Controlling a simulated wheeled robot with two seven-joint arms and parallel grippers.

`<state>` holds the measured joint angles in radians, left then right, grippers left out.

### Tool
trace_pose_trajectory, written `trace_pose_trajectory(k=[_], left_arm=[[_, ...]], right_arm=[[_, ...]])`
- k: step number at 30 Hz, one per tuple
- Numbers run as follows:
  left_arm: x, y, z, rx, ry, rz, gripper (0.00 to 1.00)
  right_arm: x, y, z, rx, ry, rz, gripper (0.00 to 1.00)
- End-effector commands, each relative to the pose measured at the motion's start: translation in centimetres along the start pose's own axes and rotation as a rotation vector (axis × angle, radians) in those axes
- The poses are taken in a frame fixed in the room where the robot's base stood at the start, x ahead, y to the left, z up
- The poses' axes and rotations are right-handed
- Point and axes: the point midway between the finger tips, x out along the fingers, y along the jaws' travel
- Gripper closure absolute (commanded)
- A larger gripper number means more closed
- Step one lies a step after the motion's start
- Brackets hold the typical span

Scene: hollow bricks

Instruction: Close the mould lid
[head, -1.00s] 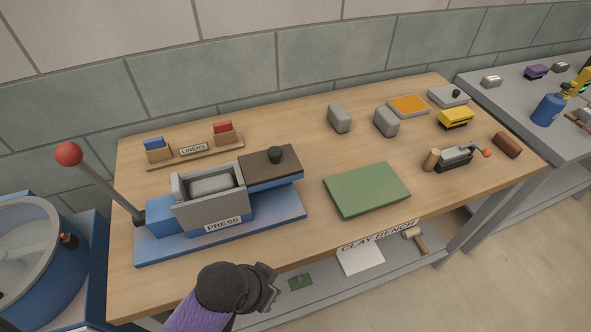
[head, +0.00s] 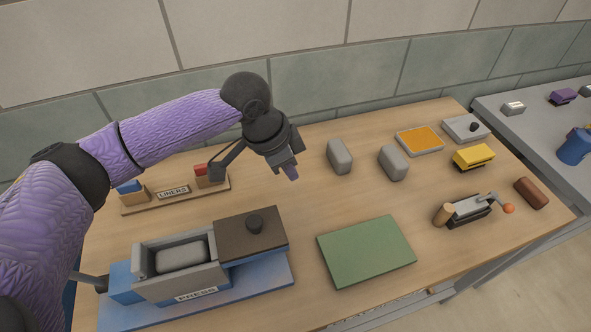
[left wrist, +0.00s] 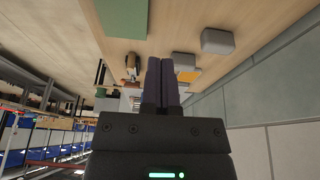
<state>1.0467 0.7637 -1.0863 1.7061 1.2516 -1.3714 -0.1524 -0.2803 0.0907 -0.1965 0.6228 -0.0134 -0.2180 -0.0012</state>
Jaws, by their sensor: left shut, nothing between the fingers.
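The press (head: 195,291) stands at the front left of the bench, with a grey open-topped mould (head: 150,286) on its blue base. A grey clay block (head: 181,257) lies inside the mould. My left gripper (head: 291,172) is shut and empty, raised above the bench, behind and to the right of the lid. Its closed fingers also show in the left wrist view (left wrist: 163,82). My right gripper is out of view.
A liner rack (head: 178,193) stands behind the press, partly hidden by my left arm. A green mat (head: 366,251) lies right of the press. Two grey blocks (head: 339,156) (head: 393,163) stand behind it. Bare wood lies between the lid and the mat.

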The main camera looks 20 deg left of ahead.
Motion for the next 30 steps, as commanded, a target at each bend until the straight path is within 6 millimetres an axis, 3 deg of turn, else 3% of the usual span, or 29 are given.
trace_pose_trajectory(k=[8,14,21,30], left_arm=[[5.8,-0.1,-0.1,0.001,-0.003,0.005,1.0],[10.2,-0.1,0.0,0.001,-0.002,0.004,1.0],[8.5,-0.2,3.1,0.002,-0.002,0.001,1.0],[8.4,-0.1,3.7,0.003,-0.001,0.003,1.0]], right_arm=[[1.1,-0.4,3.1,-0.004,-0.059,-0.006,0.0],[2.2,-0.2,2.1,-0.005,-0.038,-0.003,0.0],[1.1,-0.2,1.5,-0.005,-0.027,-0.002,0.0],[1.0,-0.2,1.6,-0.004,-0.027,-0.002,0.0]])
